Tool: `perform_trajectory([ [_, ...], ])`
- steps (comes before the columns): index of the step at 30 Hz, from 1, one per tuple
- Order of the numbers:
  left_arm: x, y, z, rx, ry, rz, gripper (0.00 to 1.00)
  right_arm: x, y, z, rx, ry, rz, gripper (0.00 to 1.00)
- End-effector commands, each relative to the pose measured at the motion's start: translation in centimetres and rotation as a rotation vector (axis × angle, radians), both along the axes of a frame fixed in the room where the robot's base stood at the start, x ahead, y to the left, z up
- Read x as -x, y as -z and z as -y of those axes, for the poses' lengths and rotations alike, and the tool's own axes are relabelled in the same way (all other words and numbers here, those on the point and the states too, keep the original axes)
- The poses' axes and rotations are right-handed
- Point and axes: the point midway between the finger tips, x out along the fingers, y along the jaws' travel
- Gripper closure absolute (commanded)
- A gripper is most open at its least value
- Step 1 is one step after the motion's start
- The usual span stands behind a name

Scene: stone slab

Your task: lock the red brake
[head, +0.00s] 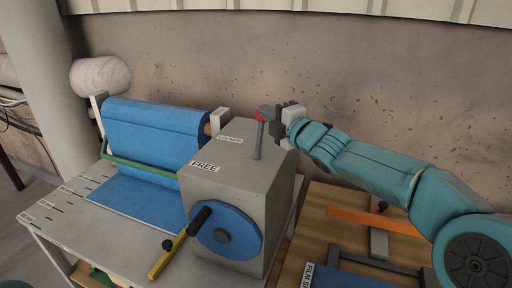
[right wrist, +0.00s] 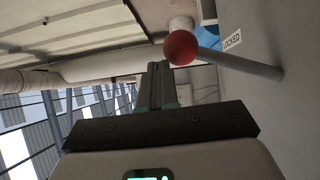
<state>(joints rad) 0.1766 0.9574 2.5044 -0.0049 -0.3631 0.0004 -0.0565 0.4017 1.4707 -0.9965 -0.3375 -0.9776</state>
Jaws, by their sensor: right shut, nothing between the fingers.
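The red brake is a grey lever (head: 259,140) with a red ball knob (head: 264,114), standing roughly upright on top of a grey box (head: 265,190). The box top has a LOCKED label (head: 230,140) and a FREE label (head: 205,166); I cannot tell which one the lever is set to. My right gripper (head: 280,122) is just right of the knob, shut and empty. In the right wrist view its closed fingers (right wrist: 157,85) are beside the red knob (right wrist: 181,47), with the LOCKED label (right wrist: 232,40) beyond the lever; contact is unclear. My left gripper is not in view.
A blue roll (head: 155,128) and a green bar (head: 140,168) lie to the left, with a yellow bar (head: 172,255) in front. An orange bar (head: 372,221) lies on the wooden surface at right.

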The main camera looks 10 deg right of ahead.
Motion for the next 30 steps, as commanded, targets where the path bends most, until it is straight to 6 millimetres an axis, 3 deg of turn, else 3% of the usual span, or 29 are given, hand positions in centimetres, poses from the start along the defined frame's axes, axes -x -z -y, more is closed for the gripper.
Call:
perform_trajectory([
  [20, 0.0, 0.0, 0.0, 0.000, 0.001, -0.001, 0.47, 0.2, 0.1, 0.2, 0.001, 0.001, -0.002, 1.00],
  [30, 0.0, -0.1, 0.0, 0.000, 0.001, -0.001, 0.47, 1.3, -1.8, -0.9, -0.001, -0.001, 0.002, 1.00],
])
